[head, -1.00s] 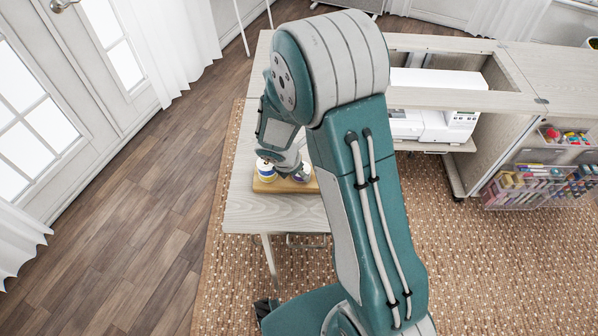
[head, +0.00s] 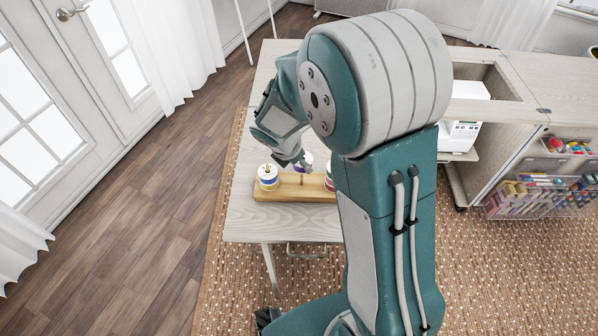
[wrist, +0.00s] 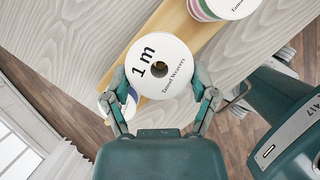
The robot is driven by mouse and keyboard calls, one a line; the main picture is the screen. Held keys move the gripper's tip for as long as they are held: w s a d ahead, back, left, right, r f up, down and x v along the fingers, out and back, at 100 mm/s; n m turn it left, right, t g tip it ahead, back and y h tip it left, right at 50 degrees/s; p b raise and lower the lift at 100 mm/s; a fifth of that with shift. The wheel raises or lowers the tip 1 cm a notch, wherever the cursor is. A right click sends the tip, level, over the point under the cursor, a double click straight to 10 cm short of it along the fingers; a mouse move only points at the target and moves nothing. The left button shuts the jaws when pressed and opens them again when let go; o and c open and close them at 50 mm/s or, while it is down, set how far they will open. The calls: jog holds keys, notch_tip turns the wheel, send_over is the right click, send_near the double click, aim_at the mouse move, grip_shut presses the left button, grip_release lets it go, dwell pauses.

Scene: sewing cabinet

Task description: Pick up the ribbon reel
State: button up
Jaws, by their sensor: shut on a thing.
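The ribbon reel (wrist: 176,82) has a white round top with "1 m" and a brand name printed on it, and a centre hole. In the wrist view, my gripper (wrist: 160,92) is shut on it, one finger at each side. In the head view, the held reel (head: 304,160) shows white and purple under my gripper (head: 299,163), a little above the middle of the wooden stand (head: 290,195). Its lower side is hidden in the wrist view.
A white, yellow and blue reel (head: 268,178) stands at the stand's left end. A red and green reel (head: 328,182) stands right, partly hidden by my arm. The light wooden table (head: 265,225) is clear in front. A sewing machine (head: 462,135) sits in the cabinet.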

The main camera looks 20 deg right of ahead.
notch_tip(320, 180, up, 10)
jog(key=shift+a+f, duration=0.1)
dwell(0.5)
